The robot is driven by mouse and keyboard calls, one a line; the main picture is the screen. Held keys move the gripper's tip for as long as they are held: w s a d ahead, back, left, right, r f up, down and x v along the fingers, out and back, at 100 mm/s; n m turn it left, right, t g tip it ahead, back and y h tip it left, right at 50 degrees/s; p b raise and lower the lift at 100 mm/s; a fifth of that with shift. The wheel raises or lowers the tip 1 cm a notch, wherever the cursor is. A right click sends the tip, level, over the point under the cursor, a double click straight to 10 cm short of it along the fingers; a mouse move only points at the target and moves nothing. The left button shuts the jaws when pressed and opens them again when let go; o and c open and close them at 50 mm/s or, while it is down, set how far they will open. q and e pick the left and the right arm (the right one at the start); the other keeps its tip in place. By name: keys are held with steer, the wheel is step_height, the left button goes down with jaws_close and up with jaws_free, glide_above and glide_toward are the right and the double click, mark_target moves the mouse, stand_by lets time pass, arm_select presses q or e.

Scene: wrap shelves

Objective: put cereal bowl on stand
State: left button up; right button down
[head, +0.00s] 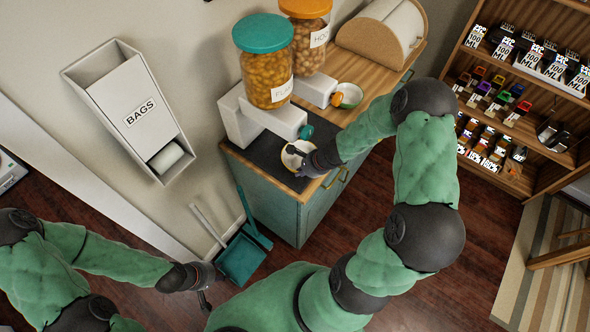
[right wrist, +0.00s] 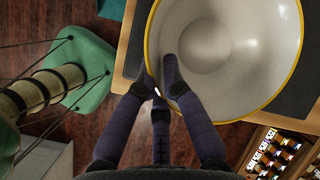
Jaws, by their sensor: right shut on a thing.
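The cereal bowl (head: 288,160), white with a yellow rim, is at the dark mat (head: 262,152) in front of the near dispenser's white stand (head: 240,118). It also fills the upper right of the right wrist view (right wrist: 245,60). My right gripper (head: 308,161) is shut on the bowl's near rim, with a finger inside the bowl and others outside. I cannot tell whether the bowl touches the mat. My left gripper (head: 207,284) is low over the floor at the lower left, its fingers spread and empty.
A teal-lidded jar (head: 265,65) and an orange-lidded jar (head: 308,40) sit on dispenser stands. Another bowl (head: 351,94) and a bread box (head: 380,32) are farther back on the cabinet. A teal dustpan (head: 240,260) leans by the wall. A stocked shelf (head: 530,85) stands right.

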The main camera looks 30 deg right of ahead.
mark_target(294, 168)
steer(key=w, duration=0.1)
steer(key=w+a, duration=0.1)
steer(key=shift+w+a, duration=0.3)
steer(key=shift+d+f, duration=0.1)
steer(key=shift+f, duration=0.65)
steer(key=shift+s, duration=0.1)
steer(key=shift+f+b, duration=0.2)
steer(key=shift+b, duration=0.15)
steer(key=c, duration=1.4)
jaws_free()
steer(key=shift+o, duration=0.2)
steer(key=shift+r, duration=0.1)
steer(key=shift+r, duration=0.1)
